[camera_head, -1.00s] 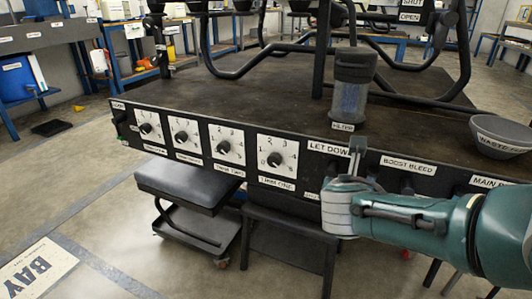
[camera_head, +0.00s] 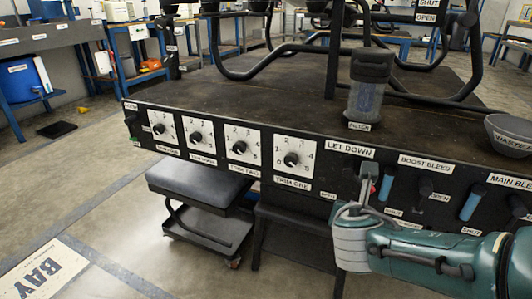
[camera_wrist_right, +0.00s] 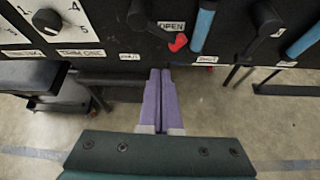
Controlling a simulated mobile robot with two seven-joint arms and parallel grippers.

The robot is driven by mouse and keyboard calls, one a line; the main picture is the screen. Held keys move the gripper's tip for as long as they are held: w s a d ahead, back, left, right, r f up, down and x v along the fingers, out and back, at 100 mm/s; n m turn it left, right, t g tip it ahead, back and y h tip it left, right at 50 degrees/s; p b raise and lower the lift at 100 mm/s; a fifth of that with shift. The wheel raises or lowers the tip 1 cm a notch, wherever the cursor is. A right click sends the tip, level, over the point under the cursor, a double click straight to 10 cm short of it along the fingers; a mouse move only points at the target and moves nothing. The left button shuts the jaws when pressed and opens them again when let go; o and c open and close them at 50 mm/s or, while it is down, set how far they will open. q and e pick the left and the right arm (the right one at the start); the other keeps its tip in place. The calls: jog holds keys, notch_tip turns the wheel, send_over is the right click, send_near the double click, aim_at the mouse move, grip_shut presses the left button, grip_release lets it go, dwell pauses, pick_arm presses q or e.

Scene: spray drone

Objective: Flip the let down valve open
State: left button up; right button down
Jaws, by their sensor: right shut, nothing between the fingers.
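The let down valve's black handle (camera_wrist_right: 138,14) shows at the top of the right wrist view. My right gripper (camera_head: 367,170) points up in front of the panel. In the wrist view its purple fingers (camera_wrist_right: 162,72) are together and empty, below and right of the handle. My left gripper is not in view.
A red piece (camera_wrist_right: 178,42) and a blue bar (camera_wrist_right: 202,30) stand just right of the valve. The boost bleed handle (camera_wrist_right: 265,18) is farther right. Dials (camera_head: 292,159) line the panel's left. A filter (camera_head: 366,95) and grey bowl (camera_head: 510,135) stand on top.

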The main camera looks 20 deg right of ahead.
pick_arm(q)
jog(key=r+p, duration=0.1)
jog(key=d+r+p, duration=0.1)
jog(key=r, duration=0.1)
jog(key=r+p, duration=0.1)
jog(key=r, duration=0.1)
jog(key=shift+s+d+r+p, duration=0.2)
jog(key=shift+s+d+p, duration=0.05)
jog(key=shift+p, duration=0.1)
pick_arm(e)
jog(key=d+v, duration=0.1)
jog(key=v, duration=0.5)
jog(key=shift+s+a+r, duration=0.15)
jog(key=shift+s+r, duration=0.2)
jog(key=shift+s, duration=0.1)
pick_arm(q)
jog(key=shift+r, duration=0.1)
pick_arm(e)
jog(key=shift+r, duration=0.1)
